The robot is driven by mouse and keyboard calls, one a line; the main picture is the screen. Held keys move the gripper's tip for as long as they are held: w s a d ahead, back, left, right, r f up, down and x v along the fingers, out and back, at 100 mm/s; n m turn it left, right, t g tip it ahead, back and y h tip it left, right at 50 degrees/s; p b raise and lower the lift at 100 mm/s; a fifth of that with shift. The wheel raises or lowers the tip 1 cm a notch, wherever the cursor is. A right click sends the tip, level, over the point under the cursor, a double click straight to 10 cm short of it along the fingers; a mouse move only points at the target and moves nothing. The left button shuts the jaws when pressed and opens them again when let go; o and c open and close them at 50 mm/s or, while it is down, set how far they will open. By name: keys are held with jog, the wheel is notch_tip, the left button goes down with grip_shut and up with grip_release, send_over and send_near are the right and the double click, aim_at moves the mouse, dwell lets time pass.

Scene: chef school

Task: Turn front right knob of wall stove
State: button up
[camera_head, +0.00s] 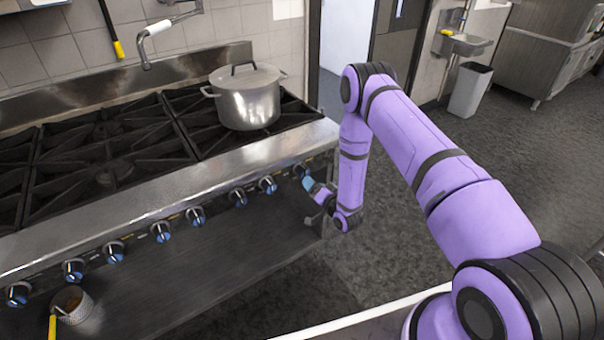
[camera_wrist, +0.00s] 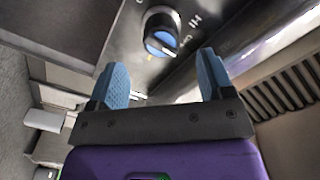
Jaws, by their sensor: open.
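The wall stove (camera_head: 170,190) has a row of several black-and-blue knobs along its front. The rightmost knob (camera_head: 299,170) is at the stove's right end, close by my gripper (camera_head: 308,184). In the wrist view, a knob (camera_wrist: 161,32) with a blue face stands out from the metal panel, beside printed markings. My gripper (camera_wrist: 163,68) is open, with its two blue fingers apart and empty. The knob shows ahead of the gap between the fingertips, and I see no contact. The knob's lower edge appears tilted against the markings.
A lidded steel pot (camera_head: 247,97) sits on the right rear of the stove. A metal container (camera_head: 77,308) with a yellow-handled tool (camera_head: 52,326) is at the lower left. A faucet (camera_head: 158,28) hangs over the stove. The dark floor (camera_head: 400,245) right of the stove is clear.

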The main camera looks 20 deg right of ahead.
aim_at(302, 173)
jog(key=x, duration=0.8)
jog(key=c, duration=0.9)
jog(key=n, duration=0.4)
jog(key=shift+d+f, duration=0.1)
jog(key=shift+f, duration=0.05)
jog(key=shift+d+n, duration=0.1)
jog(key=shift+n, duration=1.7)
